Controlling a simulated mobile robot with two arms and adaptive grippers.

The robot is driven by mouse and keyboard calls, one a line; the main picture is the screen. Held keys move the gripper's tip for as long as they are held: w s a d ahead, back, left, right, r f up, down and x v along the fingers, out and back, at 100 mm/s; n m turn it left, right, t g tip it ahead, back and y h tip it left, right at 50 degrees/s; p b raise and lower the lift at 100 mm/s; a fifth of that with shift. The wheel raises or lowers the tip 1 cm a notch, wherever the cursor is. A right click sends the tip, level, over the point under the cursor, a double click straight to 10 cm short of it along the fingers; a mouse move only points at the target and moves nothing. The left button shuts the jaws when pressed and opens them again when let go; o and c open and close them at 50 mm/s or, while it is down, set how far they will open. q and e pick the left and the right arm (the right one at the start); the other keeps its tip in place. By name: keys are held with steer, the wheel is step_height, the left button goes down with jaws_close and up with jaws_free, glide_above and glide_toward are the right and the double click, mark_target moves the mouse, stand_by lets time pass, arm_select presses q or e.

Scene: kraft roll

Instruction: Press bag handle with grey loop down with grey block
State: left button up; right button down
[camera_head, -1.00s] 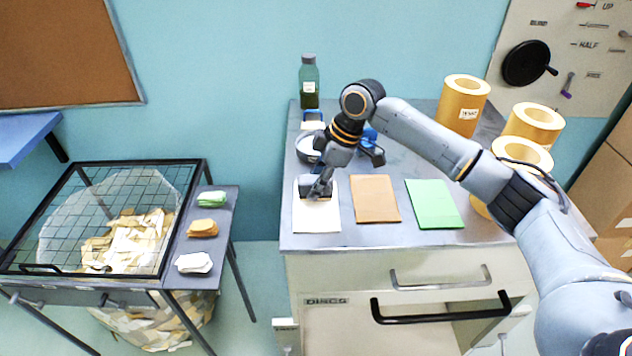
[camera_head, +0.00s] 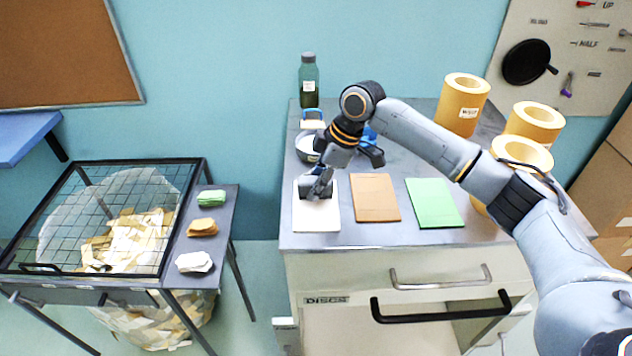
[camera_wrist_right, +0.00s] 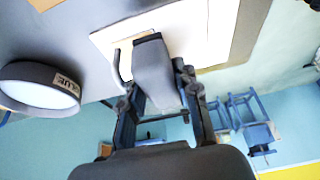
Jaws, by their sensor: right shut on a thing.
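My right gripper (camera_head: 318,190) is over the white paper piece (camera_head: 316,218) at the left front of the counter. In the right wrist view the gripper (camera_wrist_right: 160,105) is shut on a grey block (camera_wrist_right: 153,68). The block lies over the pale paper (camera_wrist_right: 192,30). A thin grey loop (camera_wrist_right: 119,66) shows at the paper's edge, close beside the block. Whether the block touches the loop or the paper is hard to tell. In the head view the gripper hides the block and loop. My left gripper is out of view.
A brown sheet (camera_head: 375,198) and a green sheet (camera_head: 434,203) lie to the right. A glue bowl (camera_wrist_right: 42,88) stands near the gripper, and a bottle (camera_head: 309,85) behind it. Yellow rolls (camera_head: 463,105) stand at the back right. A mesh-topped bin table (camera_head: 213,250) stands left.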

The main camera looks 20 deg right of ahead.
steer(key=shift+s+f, duration=0.15)
steer(key=shift+f, duration=0.35)
stand_by(2.4)
steer(key=shift+r, duration=0.1)
steer(key=shift+r+p, duration=0.85)
steer(key=shift+p, duration=0.1)
step_height(320, 180, up, 6)
steer(key=p, duration=0.5)
steer(key=shift+f+p, duration=0.25)
steer(key=shift+p, duration=0.15)
steer(key=shift+d+f, duration=0.1)
